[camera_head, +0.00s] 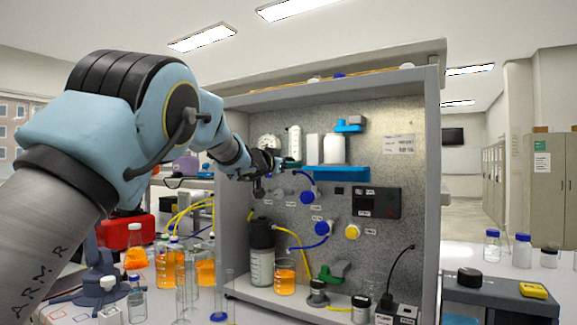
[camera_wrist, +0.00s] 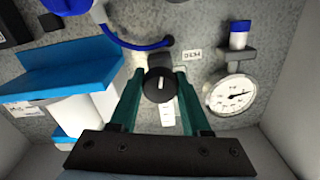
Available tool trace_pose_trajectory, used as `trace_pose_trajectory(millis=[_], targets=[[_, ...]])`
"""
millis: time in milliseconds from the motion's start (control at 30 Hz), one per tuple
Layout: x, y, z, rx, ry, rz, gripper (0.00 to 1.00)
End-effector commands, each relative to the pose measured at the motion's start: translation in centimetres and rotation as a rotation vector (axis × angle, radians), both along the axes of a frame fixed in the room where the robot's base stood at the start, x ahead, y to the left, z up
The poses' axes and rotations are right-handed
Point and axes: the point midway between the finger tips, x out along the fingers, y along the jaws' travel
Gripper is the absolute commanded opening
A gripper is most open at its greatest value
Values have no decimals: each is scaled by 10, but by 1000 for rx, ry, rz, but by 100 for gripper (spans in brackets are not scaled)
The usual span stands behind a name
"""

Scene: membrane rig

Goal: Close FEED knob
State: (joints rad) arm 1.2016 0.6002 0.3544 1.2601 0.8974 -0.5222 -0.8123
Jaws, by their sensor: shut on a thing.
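A round black knob (camera_wrist: 159,84) with a short white pointer line sits on the speckled grey panel in the wrist view. The pointer runs nearly upright in that picture. A small label (camera_wrist: 192,54), which looks like FEED, is beside it. My gripper (camera_wrist: 161,80) has its two green fingers on either side of the knob and is shut on it. In the head view, my gripper (camera_head: 289,163) is at the panel's upper left, right by the gauge. The knob cannot be made out there behind the gripper.
A round pressure gauge (camera_wrist: 233,95) is close beside the fingers. A blue shelf (camera_wrist: 70,60) with a white container (camera_head: 335,150) is on the other side. A blue tube (camera_wrist: 130,45) runs near the knob. Glassware with orange liquid (camera_head: 205,272) crowds the bench below left.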

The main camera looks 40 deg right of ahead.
Motion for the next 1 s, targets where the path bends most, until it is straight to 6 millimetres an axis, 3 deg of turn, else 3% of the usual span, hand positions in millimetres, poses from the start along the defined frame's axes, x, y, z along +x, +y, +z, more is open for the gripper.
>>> trace_pose_trajectory(millis=[1000], targets=[[0,0,-2,244,-933,0,0]])
